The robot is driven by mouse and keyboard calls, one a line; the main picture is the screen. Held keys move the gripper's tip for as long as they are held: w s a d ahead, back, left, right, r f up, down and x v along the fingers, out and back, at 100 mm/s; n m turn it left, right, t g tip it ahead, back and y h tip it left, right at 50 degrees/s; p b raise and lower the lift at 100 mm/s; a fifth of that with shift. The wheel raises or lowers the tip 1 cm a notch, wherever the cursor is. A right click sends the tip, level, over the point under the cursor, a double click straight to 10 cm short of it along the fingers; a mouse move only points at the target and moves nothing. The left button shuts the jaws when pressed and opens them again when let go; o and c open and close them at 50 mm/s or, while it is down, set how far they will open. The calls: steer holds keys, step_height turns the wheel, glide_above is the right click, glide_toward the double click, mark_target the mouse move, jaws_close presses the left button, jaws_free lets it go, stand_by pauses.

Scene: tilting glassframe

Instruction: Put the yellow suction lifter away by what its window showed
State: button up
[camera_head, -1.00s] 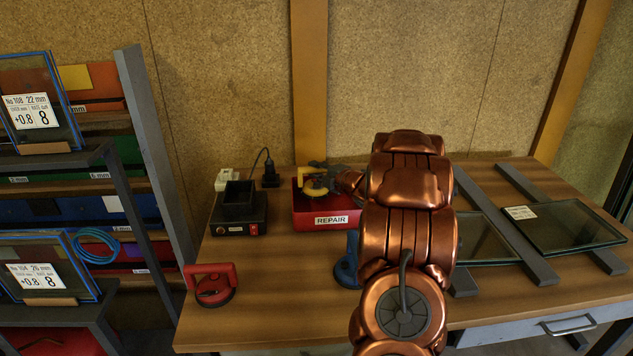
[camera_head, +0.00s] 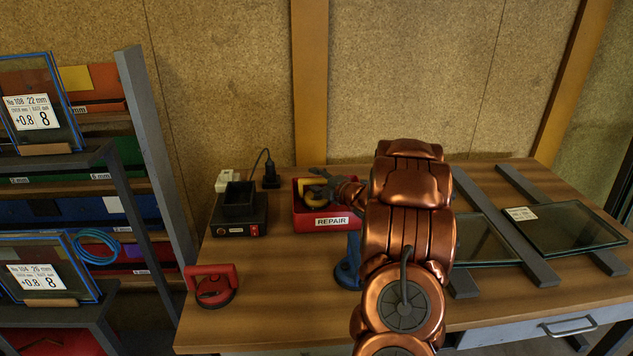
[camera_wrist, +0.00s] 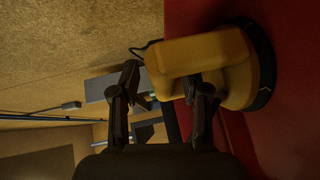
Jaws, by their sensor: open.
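The yellow suction lifter (camera_head: 297,207) sits in the red bin labelled REPAIR (camera_head: 342,219), partly hidden by the bin's front wall and my gripper. My gripper (camera_head: 318,183) is over the bin, right at the lifter. In the wrist view the lifter (camera_wrist: 233,70) shows its yellow body and dark round pad against the red bin surface. My gripper's fingers (camera_wrist: 165,95) are apart with nothing gripped between them. One finger overlaps the lifter in the picture; I cannot tell whether it touches. The lifter's window is not visible.
A black open-topped charger box (camera_head: 239,205) stands left of the bin. A blue lifter (camera_head: 347,270) stands beside my arm. Glass panes (camera_head: 570,228) rest on grey rails at right. The front middle bench is clear.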

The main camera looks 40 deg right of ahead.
steer(key=s, duration=0.4)
steer(key=s+r, duration=0.1)
steer(key=s, duration=0.3)
steer(key=s+r+b, duration=0.1)
steer(key=s, duration=0.3)
steer(key=shift+a, duration=0.25)
steer(key=shift+w, duration=0.1)
stand_by(0.4)
